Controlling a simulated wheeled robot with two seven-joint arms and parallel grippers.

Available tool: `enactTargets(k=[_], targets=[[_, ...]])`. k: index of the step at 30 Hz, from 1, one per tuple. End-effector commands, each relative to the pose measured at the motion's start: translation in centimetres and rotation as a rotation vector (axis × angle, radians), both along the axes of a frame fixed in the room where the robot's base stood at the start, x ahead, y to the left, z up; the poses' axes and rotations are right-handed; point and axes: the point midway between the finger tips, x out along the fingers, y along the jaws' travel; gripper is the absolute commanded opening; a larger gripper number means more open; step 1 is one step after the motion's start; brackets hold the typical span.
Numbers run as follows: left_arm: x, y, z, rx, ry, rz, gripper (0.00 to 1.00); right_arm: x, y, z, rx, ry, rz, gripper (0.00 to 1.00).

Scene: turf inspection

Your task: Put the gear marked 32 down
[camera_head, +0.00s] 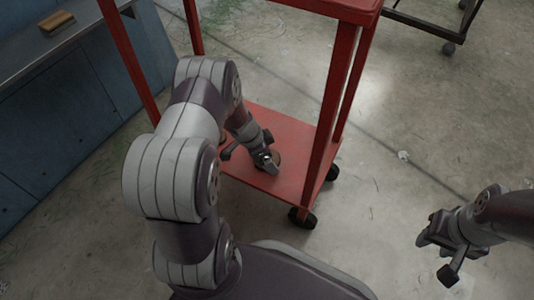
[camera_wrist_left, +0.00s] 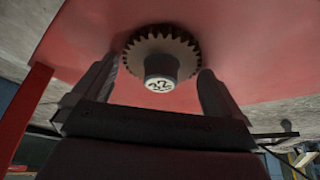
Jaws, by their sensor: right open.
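In the head view my left gripper (camera_head: 263,158) reaches down to the shelf and partly hides the gear (camera_head: 276,157). My right gripper (camera_head: 445,250) is open and empty over the floor at the right.
The cart's red posts (camera_head: 332,110) and upper shelf (camera_head: 340,8) stand around my left arm. A black caster (camera_head: 302,218) is at the near corner. A grey bench (camera_head: 40,55) with a brush-like block (camera_head: 56,23) is at upper left. Floor at right is mostly clear.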

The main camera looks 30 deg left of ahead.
Motion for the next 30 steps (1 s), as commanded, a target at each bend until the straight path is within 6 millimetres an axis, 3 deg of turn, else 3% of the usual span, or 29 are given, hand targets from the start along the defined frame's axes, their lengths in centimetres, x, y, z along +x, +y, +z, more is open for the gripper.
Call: enactTargets(k=[4, 12, 20, 23, 25, 30], targets=[[-0.2, 0.3, 1.8, 0.001, -0.002, 0.001, 1.00, 0.0, 0.0, 1.4, 0.000, 0.000, 0.000, 0.43], [-2.2, 2.2, 8.6, 0.000, -0.002, 0.002, 1.00, 0.0, 0.0, 5.9, 0.000, 0.000, 0.000, 0.43], [-3.2, 2.9, 11.7, -0.001, 0.011, 0.010, 1.00, 0.0, 0.0, 7.3, 0.000, 0.000, 0.000, 0.43], [-3.6, 0.9, 14.3, -0.002, 0.086, 0.085, 1.00, 0.0, 0.0, 7.2, 0.000, 0.000, 0.000, 0.43], [-4.6, -1.5, 17.0, 0.012, 0.166, 0.186, 1.00, 0.0, 0.0, 7.1, 0.000, 0.000, 0.000, 0.43], [-9.1, -6.1, 22.6, 0.079, 0.269, 0.478, 1.00, 0.0, 0.0, 7.1, 0.000, 0.000, 0.000, 0.43]])
